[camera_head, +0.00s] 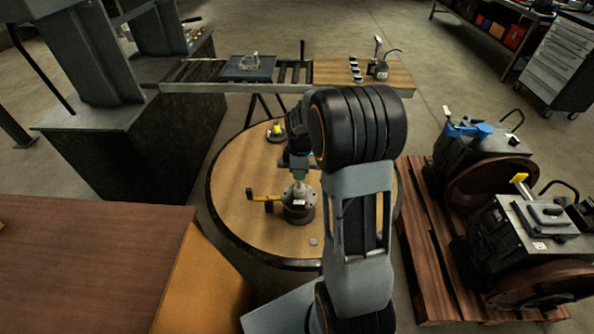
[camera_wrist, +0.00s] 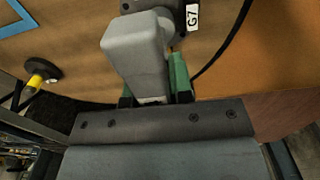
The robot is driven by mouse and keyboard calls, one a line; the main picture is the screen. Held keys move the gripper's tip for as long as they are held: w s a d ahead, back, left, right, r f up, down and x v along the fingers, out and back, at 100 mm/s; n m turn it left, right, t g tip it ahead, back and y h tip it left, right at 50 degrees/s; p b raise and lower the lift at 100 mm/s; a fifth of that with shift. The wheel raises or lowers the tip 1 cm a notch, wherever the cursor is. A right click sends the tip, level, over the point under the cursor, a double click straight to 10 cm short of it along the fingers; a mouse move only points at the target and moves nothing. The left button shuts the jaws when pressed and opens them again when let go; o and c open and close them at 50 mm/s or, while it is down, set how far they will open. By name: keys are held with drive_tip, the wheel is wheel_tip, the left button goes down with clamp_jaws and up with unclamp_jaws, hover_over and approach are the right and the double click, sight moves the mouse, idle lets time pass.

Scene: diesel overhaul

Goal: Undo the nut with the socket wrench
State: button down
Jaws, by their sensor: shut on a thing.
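A socket wrench (camera_wrist: 137,50), seen as a grey tapered body, is held between the green fingers of my gripper (camera_wrist: 152,82) in the wrist view. In the head view my gripper (camera_head: 298,166) points down just above a dark round unit with a grey top (camera_head: 299,204) on the round table. The wrench's lower end is over or on this unit; I cannot tell whether it touches. The unit's white "G7" label (camera_wrist: 193,16) shows in the wrist view. The nut is not visible, hidden by the wrench or my gripper.
The round table (camera_head: 232,180) has a yellow-handled tool (camera_head: 262,197) left of the unit and a small yellow-topped black disc (camera_head: 276,131) at the back. A brown bench (camera_head: 85,260) stands front left. A pallet (camera_head: 428,262) with machines is at right.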

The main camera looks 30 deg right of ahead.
drive_tip(key=n, duration=0.3)
drive_tip(key=shift+r, duration=0.15)
